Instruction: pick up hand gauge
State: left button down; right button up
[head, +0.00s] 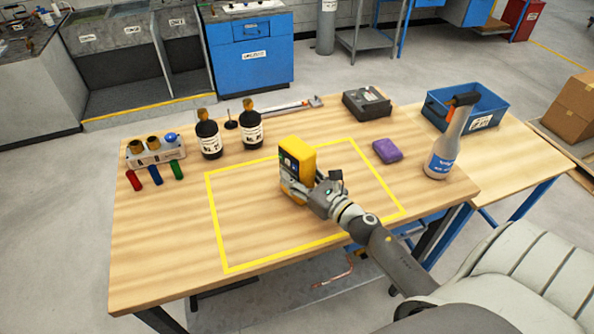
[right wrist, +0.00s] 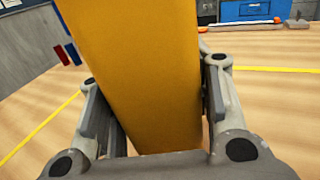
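The hand gauge (head: 297,158) is a yellow block with a dark face, standing upright inside the yellow-taped rectangle on the wooden table. My right gripper (head: 306,188) is at its lower part, reaching in from the right. In the right wrist view the gauge's plain yellow side (right wrist: 140,75) fills the space between the two fingers of my right gripper (right wrist: 155,105). The finger pads lie against both sides. Whether the gauge's base touches the table is hard to tell. My left gripper is not in view.
Two dark bottles (head: 208,138) stand behind left, beside a rack (head: 156,152) with coloured pieces. A purple item (head: 387,151), a spray bottle (head: 441,150), a dark device (head: 367,104) and a blue bin (head: 485,107) are to the right. The taped area's left part is clear.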

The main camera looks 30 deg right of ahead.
aim_at(304, 163)
jog(key=shift+r, duration=0.1)
jog(key=c, duration=0.8)
jog(key=shift+r, duration=0.5)
notch_tip(304, 163, up, 2)
jog(key=shift+r+p, duration=0.2)
jog(key=shift+p, duration=0.5)
jog(key=s+r, duration=0.2)
jog(key=s+a+r+p, duration=0.1)
jog(key=s+r, duration=0.1)
jog(key=r, duration=0.1)
jog(key=shift+s+a+p, duration=0.15)
jog(key=shift+p, duration=0.15)
jog(key=s+r, duration=0.1)
jog(key=s, duration=0.2)
jog(key=s+a+r+b, duration=0.1)
jog(key=s+r, duration=0.1)
jog(key=s, duration=0.1)
jog(key=s+a+r, duration=0.1)
jog(key=s, duration=0.2)
jog(key=shift+s+a+r, duration=0.15)
jog(key=shift+a+r, duration=0.05)
jog(key=shift+r, duration=0.1)
